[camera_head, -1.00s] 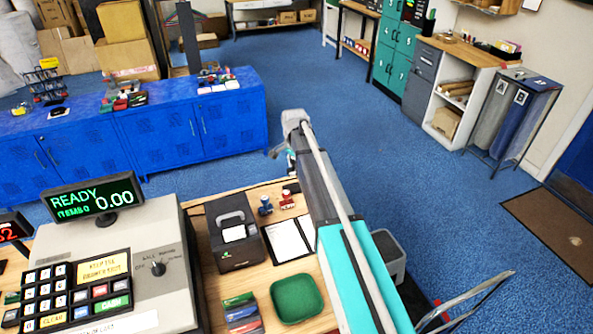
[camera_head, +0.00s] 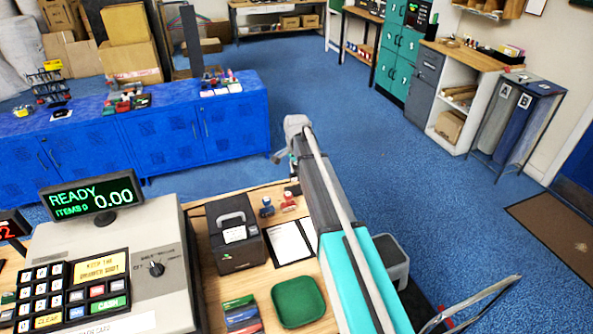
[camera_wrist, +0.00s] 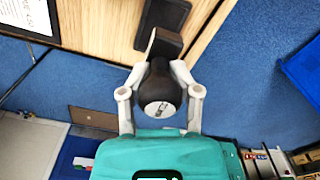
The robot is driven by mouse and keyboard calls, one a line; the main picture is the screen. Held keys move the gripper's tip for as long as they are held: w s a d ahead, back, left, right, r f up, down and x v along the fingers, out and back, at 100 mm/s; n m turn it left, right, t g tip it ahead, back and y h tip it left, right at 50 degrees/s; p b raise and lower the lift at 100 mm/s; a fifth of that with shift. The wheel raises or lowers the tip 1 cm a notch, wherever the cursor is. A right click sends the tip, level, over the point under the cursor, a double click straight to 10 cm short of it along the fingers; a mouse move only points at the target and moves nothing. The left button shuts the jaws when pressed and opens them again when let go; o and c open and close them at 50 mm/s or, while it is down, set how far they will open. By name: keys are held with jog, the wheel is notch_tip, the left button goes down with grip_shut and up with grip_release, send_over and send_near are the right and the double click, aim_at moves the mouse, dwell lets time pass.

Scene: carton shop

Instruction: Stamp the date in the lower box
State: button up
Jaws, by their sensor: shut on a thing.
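In the wrist view my gripper (camera_wrist: 160,98) is shut on a dark stamp (camera_wrist: 159,84) by its rounded handle. The stamp's far end points toward a black pad-like piece (camera_wrist: 169,15) at the edge of the wooden counter; I cannot tell whether they touch. The form (camera_head: 288,241), white paper on a dark backing, lies on the counter left of my arm in the head view. Its corner shows at the upper left of the wrist view (camera_wrist: 33,12). Its boxes are too small to read.
A blue-topped stamp (camera_head: 267,207) and a red one (camera_head: 288,202) stand behind the form. A black machine (camera_head: 236,235) is left of it, a green tray (camera_head: 298,302) in front. The cash register (camera_head: 150,255) fills the lower left. Blue floor lies beyond the counter.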

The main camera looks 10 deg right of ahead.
aim_at(296, 180)
jog(key=shift+f+b, duration=1.6)
jog(key=shift+f, duration=0.35)
jog(key=shift+s+f+b, duration=0.1)
jog(key=shift+f+b, duration=0.4)
jog(key=shift+b, duration=0.05)
dwell(1.5)
jog(key=shift+r+p, duration=3.5)
jog(key=shift+p, duration=0.05)
jog(key=shift+r, duration=0.1)
notch_tip(296, 180, up, 4)
jog(key=p, duration=0.3)
jog(key=shift+p, duration=0.4)
jog(key=shift+f, duration=0.2)
